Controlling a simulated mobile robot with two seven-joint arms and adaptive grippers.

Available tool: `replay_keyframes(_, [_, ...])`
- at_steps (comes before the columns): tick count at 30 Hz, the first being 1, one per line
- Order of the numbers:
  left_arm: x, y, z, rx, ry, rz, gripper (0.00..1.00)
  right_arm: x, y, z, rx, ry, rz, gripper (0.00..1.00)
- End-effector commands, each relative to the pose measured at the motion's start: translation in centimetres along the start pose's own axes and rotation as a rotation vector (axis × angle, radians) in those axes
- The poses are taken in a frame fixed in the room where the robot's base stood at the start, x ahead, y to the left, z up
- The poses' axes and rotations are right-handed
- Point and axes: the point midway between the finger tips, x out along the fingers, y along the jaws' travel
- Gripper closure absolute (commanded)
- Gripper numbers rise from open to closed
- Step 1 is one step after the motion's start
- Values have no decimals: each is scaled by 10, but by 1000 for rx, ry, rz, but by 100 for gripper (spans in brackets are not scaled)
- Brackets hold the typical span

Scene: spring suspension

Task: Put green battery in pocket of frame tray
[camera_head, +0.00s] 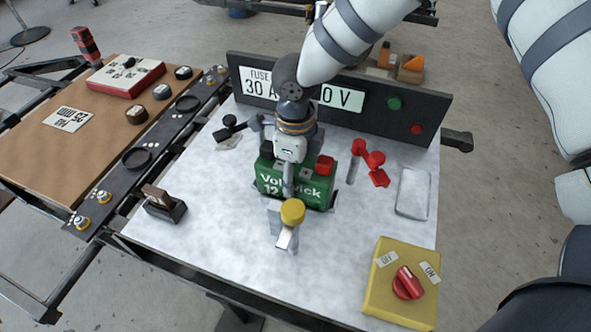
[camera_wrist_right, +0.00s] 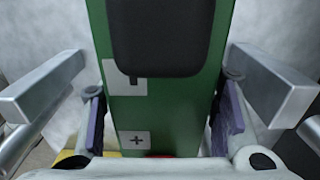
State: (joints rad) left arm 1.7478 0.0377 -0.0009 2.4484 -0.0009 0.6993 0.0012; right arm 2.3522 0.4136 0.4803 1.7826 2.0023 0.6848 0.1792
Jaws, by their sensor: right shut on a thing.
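The green battery (camera_head: 283,189) has white lettering on its front, a black cap at left and a red cap at right. It stands around the middle of the pale tray-like top (camera_head: 205,220), which appears to be the frame tray. My right gripper (camera_head: 289,176) reaches down from above and is shut on the battery. In the right wrist view the battery (camera_wrist_right: 160,125) lies between the gripper's purple pads. The arm and battery hide the pocket, so I cannot tell whether the battery is seated in it. My left gripper is out of view.
A fuse panel (camera_head: 350,105) stands behind. A yellow-knobbed post (camera_head: 292,212) is just in front of the battery. Red clamps (camera_head: 372,162) are at right, a black switch (camera_head: 163,204) at left, and a yellow switch box (camera_head: 385,285) at front right.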

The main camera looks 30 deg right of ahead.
Motion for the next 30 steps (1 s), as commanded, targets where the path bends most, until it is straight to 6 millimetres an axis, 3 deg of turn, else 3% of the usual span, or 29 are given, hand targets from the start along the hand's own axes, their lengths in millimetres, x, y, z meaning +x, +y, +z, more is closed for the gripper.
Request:
replay_keyframes(1, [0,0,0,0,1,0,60,0,0,0,0,-1,0,44])
replay_keyframes(3, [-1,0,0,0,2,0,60,0,0,0,0,-1,-1,28])
replay_keyframes(4, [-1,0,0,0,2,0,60,0,0,0,0,-1,-1,26])
replay_keyframes(14, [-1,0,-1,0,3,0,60,-5,0,0,0,-2,-2,26])
replay_keyframes(17, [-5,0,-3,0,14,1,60,-25,-1,2,2,-7,-3,26])
replay_keyframes(24, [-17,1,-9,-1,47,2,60,-92,-1,1,1,-8,-5,26])
replay_keyframes(30, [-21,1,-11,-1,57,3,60,-119,0,0,1,-2,-1,26])
